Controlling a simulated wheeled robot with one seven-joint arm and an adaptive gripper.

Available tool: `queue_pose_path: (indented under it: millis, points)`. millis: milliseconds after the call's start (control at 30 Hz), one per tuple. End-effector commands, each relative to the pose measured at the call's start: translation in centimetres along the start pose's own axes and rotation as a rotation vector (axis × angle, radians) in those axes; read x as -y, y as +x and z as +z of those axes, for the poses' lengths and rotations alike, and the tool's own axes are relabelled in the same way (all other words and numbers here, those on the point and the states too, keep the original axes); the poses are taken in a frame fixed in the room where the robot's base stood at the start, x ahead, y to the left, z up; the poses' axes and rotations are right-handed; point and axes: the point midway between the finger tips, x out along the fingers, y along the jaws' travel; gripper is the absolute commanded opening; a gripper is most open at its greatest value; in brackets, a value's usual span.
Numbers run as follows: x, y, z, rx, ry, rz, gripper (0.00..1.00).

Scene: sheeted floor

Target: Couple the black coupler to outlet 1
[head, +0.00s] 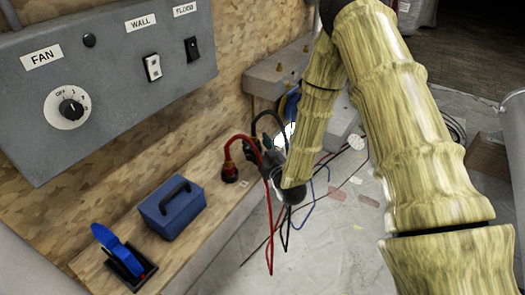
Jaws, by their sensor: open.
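My gripper (264,169) is open above the wooden bench's front edge, partly hidden by my own wrist. A black hose (268,113) arches just behind it. The black coupler at the hose's end is hidden or merges with the dark gripper, so I cannot tell whether the fingers are around it. A red coupler (230,173) stands on the bench just left of my gripper, with a red hose (269,225) looping from it and hanging down. A grey block (262,82) with small brass fittings is at the back. No outlet number is readable, so I cannot tell which is outlet 1.
A blue box (172,209) with a black handle and a blue lever (118,250) on a black base occupy the bench (205,187). A grey switch panel (115,80) hangs on the wall. Blue, red and black lines trail over the sheeted floor (345,240).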

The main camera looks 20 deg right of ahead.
Motion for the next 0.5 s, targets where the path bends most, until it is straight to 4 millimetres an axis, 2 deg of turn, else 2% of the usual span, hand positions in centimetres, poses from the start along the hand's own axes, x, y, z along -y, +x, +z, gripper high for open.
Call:
queue_pose_path:
  millis: [200, 500]
  points:
    - [-0.1, 1.8, 0.0, 0.001, -0.001, 0.001, 0.57]
    - [-0.1, 2.3, 0.0, 0.000, 0.000, 0.001, 0.57]
